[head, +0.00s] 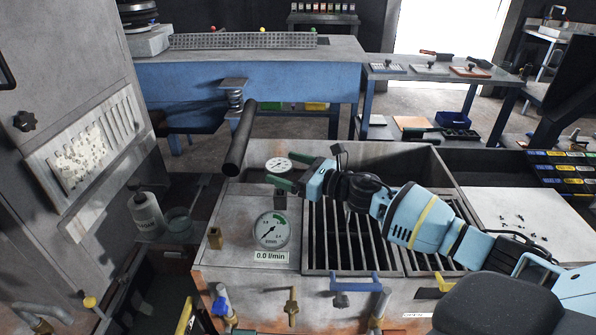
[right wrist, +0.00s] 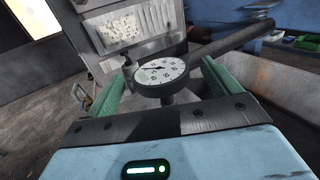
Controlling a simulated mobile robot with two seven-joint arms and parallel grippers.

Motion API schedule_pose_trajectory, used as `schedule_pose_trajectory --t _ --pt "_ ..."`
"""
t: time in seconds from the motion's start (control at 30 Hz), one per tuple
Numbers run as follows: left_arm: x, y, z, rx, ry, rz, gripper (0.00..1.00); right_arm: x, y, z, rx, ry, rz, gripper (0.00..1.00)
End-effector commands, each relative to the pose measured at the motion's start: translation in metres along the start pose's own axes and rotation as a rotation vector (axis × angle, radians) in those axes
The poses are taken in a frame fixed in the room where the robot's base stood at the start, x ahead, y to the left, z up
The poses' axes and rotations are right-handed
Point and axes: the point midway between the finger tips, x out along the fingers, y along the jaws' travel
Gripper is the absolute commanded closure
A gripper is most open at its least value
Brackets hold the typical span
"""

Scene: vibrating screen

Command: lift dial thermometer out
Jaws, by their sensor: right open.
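The dial thermometer (head: 279,164) has a small round white face and stands at the back left of the grey sink unit (head: 240,200). It also shows in the right wrist view (right wrist: 161,69), with a stem below the face that runs down behind the gripper body. My right gripper (head: 280,170) is open, with its green fingers on either side of the thermometer. In the right wrist view a gap shows between the face and each finger, so I see no grip on it. The stem's lower end is hidden. My left gripper is not in view.
A larger flow gauge (head: 272,230) reading 0.0 l/min sits in front of the thermometer. A dark pipe (head: 239,139) rises close to its left. A slatted grate (head: 340,235) lies right, under my right arm. A bottle (head: 147,213) stands left.

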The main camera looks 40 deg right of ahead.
Motion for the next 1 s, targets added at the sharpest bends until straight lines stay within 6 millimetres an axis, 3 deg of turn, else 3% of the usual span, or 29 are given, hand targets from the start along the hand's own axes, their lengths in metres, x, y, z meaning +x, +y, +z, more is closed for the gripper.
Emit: schedule_pose_trajectory --t 0.3,0.7,1.0 --pt "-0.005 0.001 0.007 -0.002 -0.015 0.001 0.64 0.038 0.000 0.000 0.002 -0.001 -0.001 0.11" --pt "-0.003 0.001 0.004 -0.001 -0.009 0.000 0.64 0.045 0.000 0.000 0.001 0.001 0.000 0.11" --pt "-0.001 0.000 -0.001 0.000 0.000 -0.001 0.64 0.045 0.000 0.000 0.001 0.001 0.000 0.47"
